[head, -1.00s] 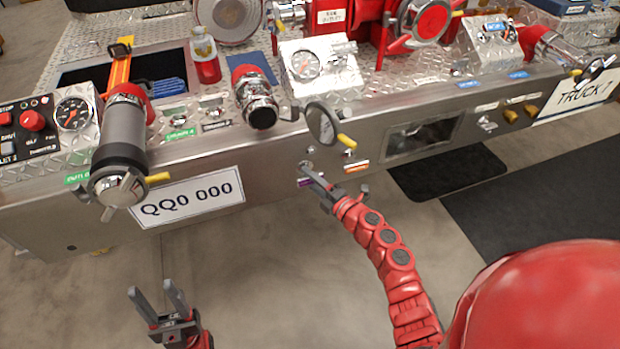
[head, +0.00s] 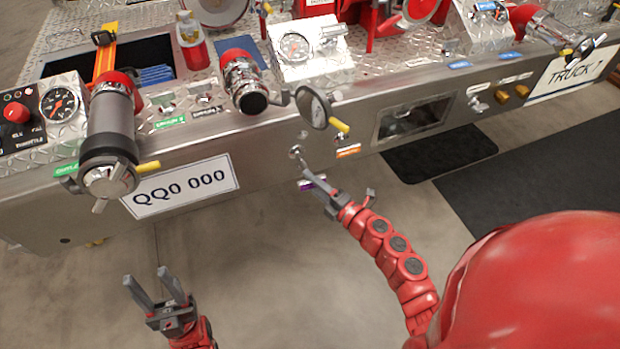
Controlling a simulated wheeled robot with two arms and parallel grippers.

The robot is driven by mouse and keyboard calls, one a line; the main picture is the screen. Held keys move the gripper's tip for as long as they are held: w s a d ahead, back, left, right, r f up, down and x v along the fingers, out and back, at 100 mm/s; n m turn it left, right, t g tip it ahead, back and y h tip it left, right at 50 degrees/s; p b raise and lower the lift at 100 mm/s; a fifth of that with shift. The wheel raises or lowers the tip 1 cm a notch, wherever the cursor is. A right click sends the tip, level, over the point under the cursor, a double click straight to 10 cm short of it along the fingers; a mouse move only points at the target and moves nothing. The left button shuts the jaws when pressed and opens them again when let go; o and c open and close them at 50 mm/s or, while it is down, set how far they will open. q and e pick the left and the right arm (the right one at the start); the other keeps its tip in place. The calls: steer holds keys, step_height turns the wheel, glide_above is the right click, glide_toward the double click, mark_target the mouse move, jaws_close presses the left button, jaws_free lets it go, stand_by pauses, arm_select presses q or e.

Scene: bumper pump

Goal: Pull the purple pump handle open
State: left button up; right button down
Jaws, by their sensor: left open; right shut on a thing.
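The purple pump handle (head: 306,184) shows beside the fingers of my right gripper (head: 316,181), below and in front of the steel bumper face. My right gripper is shut on it and hides most of it. A round metal fitting (head: 296,152) sits on the bumper face just above, and a thin grey stem seems to run from it to the handle. The handle stands out from the bumper. My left gripper (head: 153,288) is open and empty, low at the left, apart from the bumper.
A silver capped cylinder (head: 110,140) juts out at left. The floor (head: 260,280) between my arms is clear.

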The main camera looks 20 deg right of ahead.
steer(key=shift+f, duration=0.15)
steer(key=shift+c, duration=2.4)
jaws_free()
steer(key=shift+s, duration=0.15)
steer(key=shift+s+d, duration=0.1)
steer(key=p+v, duration=0.1)
steer(key=v, duration=1.6)
